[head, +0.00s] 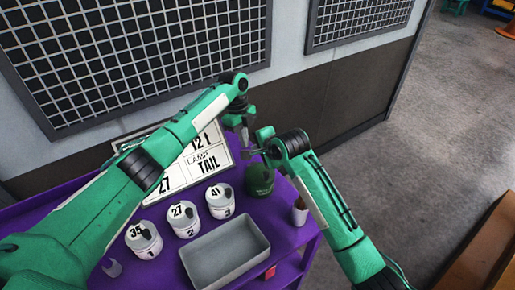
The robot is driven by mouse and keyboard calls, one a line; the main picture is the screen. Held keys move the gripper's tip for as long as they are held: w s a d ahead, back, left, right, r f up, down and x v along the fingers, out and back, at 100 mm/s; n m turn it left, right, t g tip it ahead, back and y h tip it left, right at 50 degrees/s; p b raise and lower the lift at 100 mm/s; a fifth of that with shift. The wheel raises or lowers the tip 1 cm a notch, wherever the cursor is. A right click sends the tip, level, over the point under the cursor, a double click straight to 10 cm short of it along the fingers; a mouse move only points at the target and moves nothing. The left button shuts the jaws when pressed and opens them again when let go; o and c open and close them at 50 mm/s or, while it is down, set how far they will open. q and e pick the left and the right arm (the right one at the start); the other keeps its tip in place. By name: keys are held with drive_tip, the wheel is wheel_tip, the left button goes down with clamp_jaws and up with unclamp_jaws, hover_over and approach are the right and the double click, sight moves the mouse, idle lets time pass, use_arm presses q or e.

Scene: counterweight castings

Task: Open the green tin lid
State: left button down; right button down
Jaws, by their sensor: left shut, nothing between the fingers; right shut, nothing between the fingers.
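The dark green tin (259,183) stands near the back right of the purple table, just below my two grippers in the picture. Its upper part is small and dark, and I cannot tell how its lid sits. My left gripper (244,133) hangs from the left arm's wrist above and behind the tin, shut and empty. My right gripper (257,148) points left from the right arm's wrist, close to the left one, also shut and empty. I cannot tell whether either touches the tin.
Three white numbered tins (184,219) stand in a row on the purple table (290,236). A grey tray (226,252) lies in front. A small brown pot (299,212) is at the right edge. A lettered board (190,165) stands behind, before a grille wall.

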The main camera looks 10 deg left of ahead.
use_arm(q)
drive_tip(key=c, duration=1.3)
unclamp_jaws()
